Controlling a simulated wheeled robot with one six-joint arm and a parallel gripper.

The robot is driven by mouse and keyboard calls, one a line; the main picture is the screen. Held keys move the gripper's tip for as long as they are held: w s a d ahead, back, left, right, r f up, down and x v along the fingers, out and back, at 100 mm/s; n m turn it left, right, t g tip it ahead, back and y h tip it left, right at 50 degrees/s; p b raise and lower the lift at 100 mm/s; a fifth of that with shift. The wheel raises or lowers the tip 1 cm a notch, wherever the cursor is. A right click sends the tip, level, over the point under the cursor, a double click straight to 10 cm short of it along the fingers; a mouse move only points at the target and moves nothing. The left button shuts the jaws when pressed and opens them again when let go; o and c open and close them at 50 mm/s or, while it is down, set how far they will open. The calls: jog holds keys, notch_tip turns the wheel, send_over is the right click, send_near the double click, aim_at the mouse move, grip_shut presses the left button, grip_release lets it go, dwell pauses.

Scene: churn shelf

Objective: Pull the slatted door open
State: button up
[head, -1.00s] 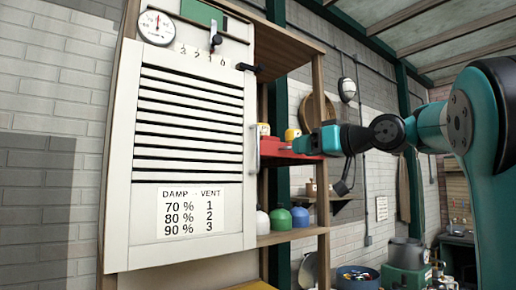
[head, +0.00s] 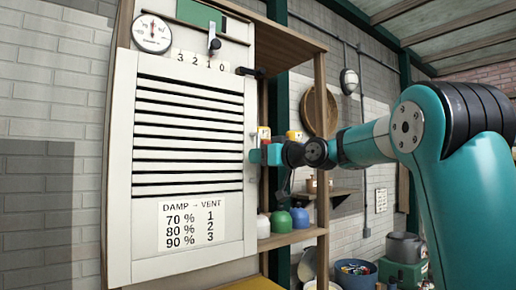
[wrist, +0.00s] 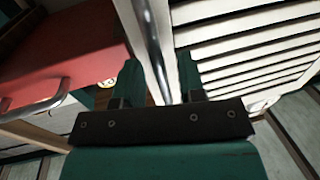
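The slatted door (head: 190,262) is cream, with dark gaps between its slats and a DAMP – VENT label (head: 193,222). It looks shut, flush with its frame. Its upright metal bar handle is at the right edge, mostly hidden behind my gripper (head: 262,154) in the head view. In the wrist view the handle (wrist: 153,45) runs between the two teal fingers of my gripper (wrist: 158,82). The fingers are apart, one on each side of the bar, with gaps showing. The door's slats (wrist: 250,45) fill the right of that view.
A dial gauge (head: 152,32) and a black latch lever (head: 251,72) sit at the door's top. Right of the door is an open wooden shelf (head: 290,238) with rounded containers (head: 281,221). A red surface (wrist: 60,65) with a metal handle lies left of my gripper in the wrist view.

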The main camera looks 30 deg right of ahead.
jog(key=shift+w+a, duration=0.15)
jog(key=shift+w, duration=0.45)
grip_shut()
jog(key=shift+s+f, duration=0.1)
jog(key=shift+s, duration=0.05)
